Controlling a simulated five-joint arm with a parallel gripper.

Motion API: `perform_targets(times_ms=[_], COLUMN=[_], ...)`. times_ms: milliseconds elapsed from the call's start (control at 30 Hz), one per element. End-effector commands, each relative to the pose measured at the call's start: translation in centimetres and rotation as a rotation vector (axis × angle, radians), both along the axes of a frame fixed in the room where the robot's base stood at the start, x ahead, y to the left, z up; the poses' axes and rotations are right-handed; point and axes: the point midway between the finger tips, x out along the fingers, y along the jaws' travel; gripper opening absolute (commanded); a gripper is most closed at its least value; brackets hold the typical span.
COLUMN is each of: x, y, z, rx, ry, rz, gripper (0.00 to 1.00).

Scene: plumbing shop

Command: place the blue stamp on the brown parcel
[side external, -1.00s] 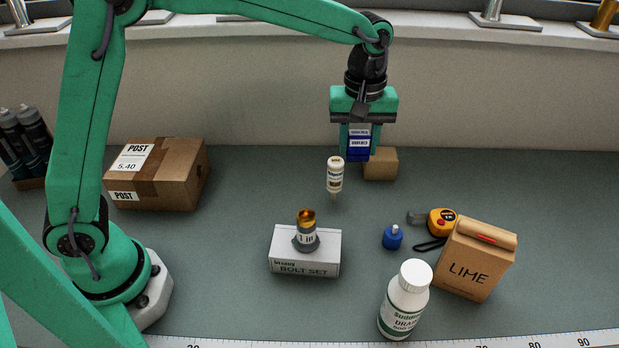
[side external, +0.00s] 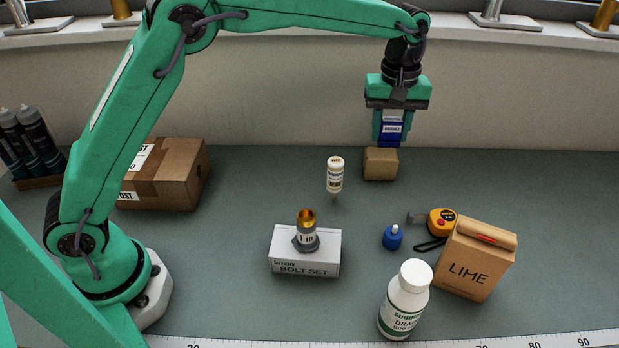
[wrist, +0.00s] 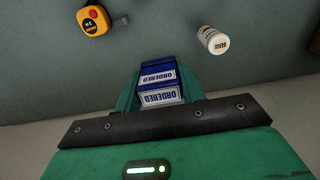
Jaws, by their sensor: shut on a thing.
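My gripper (side external: 390,138) is shut on the blue stamp (side external: 391,129), a dark blue block with white labels. In the wrist view the stamp (wrist: 160,83) sits between the fingers and its labels read ORDERED. In the side view the stamp appears just above a small plain brown block-shaped parcel (side external: 380,165) at the back of the bench. I cannot tell whether they touch. The wrist view does not show this block. A larger brown cardboard box (side external: 180,177) with tape and POST labels lies at the left, partly hidden by my arm.
A white dropper bottle (side external: 335,174) stands left of the small block. A bolt set box (side external: 305,252) with a fitting on top, a small blue bottle (side external: 393,238), a tape measure (side external: 441,222), a LIME box (side external: 474,262) and a white bottle (side external: 404,302) stand nearer.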

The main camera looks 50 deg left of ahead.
Motion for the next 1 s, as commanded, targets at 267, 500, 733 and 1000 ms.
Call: perform_targets(times_ms=[267,500,733,1000], x=[2.3,4.8,6.7,7.1], y=[2.9,5.9,8.1,8.6], z=[-2.2,-4.6,-6.3,-6.7], rx=[0.000,0.001,0.000,-0.001], ry=[0.001,0.001,0.000,-0.001], rz=[0.004,0.003,0.002,0.000], gripper=[0.17,0.17,0.17,0.17])
